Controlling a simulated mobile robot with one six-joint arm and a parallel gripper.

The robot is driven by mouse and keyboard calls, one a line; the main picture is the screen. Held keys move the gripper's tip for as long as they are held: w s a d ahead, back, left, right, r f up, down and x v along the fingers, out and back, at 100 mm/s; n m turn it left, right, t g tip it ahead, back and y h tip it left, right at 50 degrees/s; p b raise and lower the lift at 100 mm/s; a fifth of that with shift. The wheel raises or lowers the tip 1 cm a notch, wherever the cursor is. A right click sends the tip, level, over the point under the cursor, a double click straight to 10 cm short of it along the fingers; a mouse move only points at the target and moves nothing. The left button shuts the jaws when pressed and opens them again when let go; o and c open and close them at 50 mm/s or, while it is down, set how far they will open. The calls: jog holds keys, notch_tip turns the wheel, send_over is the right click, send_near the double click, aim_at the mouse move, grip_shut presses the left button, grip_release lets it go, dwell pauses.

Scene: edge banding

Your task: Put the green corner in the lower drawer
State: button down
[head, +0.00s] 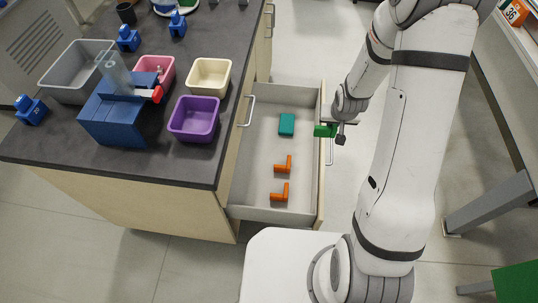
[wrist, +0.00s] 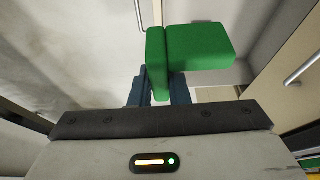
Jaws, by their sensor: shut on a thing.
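The green corner (head: 323,131) is in my gripper (head: 338,134), near the right front edge of the open drawer in the head view. In the wrist view the green corner (wrist: 196,48) is an L-shaped block, and my gripper (wrist: 159,92) is shut on one leg of it. The open drawer (head: 256,148) is pulled out from the counter on the left. It holds a teal block (head: 286,124) and two orange corners (head: 283,165), (head: 280,193), with clear floor between them. Whether the green corner is over the rim or just outside it is hard to tell.
The dark counter (head: 80,150) carries a purple bin (head: 194,119), a cream bin (head: 209,76), a pink bin (head: 154,68), a grey bin (head: 75,72) and a blue block machine (head: 112,118). A table leg (head: 490,203) stands at the right.

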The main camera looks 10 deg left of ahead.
jog(key=w+a+f+b, duration=0.4)
jog(key=f+b, duration=0.3)
jog(key=w+a+f+b, duration=0.3)
jog(key=a+f+b, duration=0.1)
jog(key=f+b, duration=0.3)
jog(key=b, duration=1.2)
send_over(282, 144)
jog(key=s, duration=0.2)
notch_tip(282, 144, down, 9)
jog(key=shift+m, duration=0.3)
notch_tip(282, 144, down, 9)
jog(key=b, duration=0.3)
jog(key=shift+w+a, duration=0.15)
jog(key=shift+f+b, duration=0.1)
jog(key=shift+b, duration=0.25)
jog(key=shift+f, duration=0.15)
jog(key=c, duration=1.4)
grip_release()
jog(key=shift+r, duration=0.2)
